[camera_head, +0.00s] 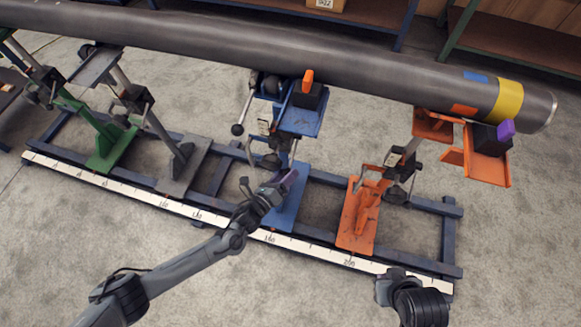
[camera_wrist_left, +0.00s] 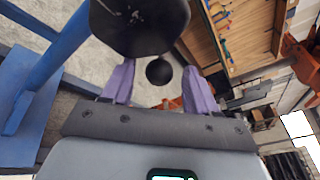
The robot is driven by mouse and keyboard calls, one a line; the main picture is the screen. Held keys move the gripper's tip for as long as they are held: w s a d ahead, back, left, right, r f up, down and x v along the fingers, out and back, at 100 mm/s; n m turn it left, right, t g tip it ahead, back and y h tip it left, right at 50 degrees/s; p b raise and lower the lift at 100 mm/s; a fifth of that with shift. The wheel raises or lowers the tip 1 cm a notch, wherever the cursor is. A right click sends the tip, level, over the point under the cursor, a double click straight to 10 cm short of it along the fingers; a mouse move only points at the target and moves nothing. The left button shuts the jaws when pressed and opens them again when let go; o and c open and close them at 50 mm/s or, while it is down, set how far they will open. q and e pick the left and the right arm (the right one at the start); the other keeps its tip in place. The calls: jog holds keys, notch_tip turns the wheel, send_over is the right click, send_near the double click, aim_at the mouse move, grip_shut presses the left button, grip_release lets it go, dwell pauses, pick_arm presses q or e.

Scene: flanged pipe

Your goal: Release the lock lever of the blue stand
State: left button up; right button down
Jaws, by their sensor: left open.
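The blue stand (camera_head: 287,207) stands on the rail below the pipe, with a blue upper bracket (camera_head: 300,120) under the pipe. It also shows at the left of the left wrist view (camera_wrist_left: 45,75). A lever with a black ball knob (camera_head: 238,129) sticks out to its left. My left gripper (camera_head: 288,181) is in front of the blue stand's post, its purple fingers apart. In the left wrist view a black ball (camera_wrist_left: 159,71) appears between the open fingers, below a large dark disc (camera_wrist_left: 140,22). I cannot tell whether the fingers touch the ball. My right gripper's fingers do not show.
The long dark pipe (camera_head: 200,45) crosses above the stands. Green (camera_head: 110,150), grey (camera_head: 183,165) and orange (camera_head: 357,215) stands share the rail. A white measuring scale (camera_head: 130,197) runs along its front. My right arm (camera_head: 420,303) is at the lower right. The front floor is clear.

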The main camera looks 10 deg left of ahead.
pick_arm(q)
jog(key=p+v, duration=0.2)
jog(key=v, duration=0.5)
dwell(0.3)
